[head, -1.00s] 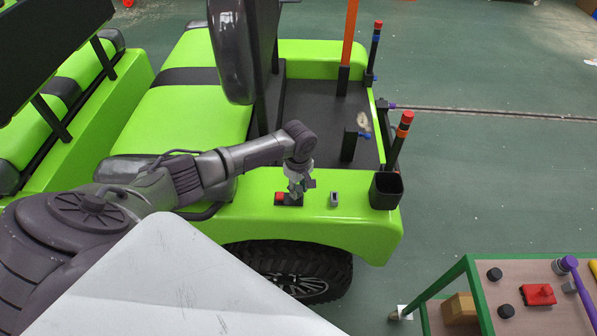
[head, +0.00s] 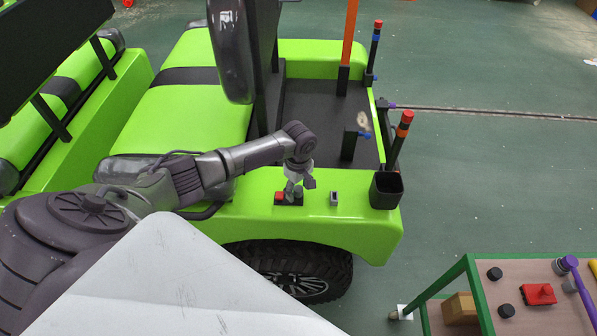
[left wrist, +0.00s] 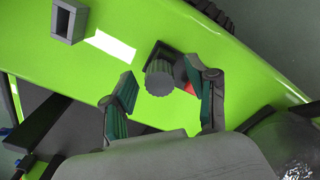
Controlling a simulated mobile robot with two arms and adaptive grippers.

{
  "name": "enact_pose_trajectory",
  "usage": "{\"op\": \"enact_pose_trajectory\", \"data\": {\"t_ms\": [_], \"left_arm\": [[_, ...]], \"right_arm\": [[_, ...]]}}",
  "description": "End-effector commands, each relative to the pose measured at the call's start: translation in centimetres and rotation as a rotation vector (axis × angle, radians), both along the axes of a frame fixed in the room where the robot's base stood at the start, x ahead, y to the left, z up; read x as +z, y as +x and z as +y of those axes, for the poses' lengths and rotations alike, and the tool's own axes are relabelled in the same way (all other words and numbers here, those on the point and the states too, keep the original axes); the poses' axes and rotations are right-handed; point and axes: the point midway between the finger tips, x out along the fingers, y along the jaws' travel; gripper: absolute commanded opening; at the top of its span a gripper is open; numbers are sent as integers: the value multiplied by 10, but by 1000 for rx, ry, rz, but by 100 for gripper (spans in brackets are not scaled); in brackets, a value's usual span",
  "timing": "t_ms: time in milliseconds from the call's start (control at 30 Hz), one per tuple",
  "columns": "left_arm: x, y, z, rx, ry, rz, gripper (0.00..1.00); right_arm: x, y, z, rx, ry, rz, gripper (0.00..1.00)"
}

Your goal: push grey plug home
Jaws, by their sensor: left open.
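The grey plug (left wrist: 160,78) is a round, ribbed cylinder at a dark square base (left wrist: 165,57) on the green cart body. How deep it sits cannot be told. A red piece (left wrist: 188,76) shows beside it, partly behind a finger; it also shows in the head view (head: 280,197). My left gripper (head: 299,188) is over this spot. In the left wrist view the left gripper (left wrist: 164,85) is open, with a finger on either side of the plug and gaps between. In the head view the gripper largely hides the plug. My right gripper is not in view.
A small grey square socket (head: 334,198) is right of the plug on the green body (head: 350,228). A black cup (head: 386,190) stands at the corner, with upright rods behind it. A parts table (head: 505,270) with several pieces is at lower right.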

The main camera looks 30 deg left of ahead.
Motion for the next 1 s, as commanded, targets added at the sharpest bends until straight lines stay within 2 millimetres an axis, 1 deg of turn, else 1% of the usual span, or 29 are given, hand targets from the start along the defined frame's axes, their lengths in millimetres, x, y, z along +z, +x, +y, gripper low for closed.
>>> {"op": "enact_pose_trajectory", "data": {"t_ms": [167,400,500,600,700,800,1000], "left_arm": [[22,1,0,-1,-1,-3,58],[74,1,0,-1,0,-4,58],[93,1,0,-1,0,-3,58],[106,1,0,0,-2,-3,58],[114,1,0,0,0,0,58],[118,0,0,0,0,0,58],[118,0,0,0,0,0,58]], "right_arm": [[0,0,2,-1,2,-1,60],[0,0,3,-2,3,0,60],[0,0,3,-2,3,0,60],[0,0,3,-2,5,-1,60],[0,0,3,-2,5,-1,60],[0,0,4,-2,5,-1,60],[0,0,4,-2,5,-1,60]]}}
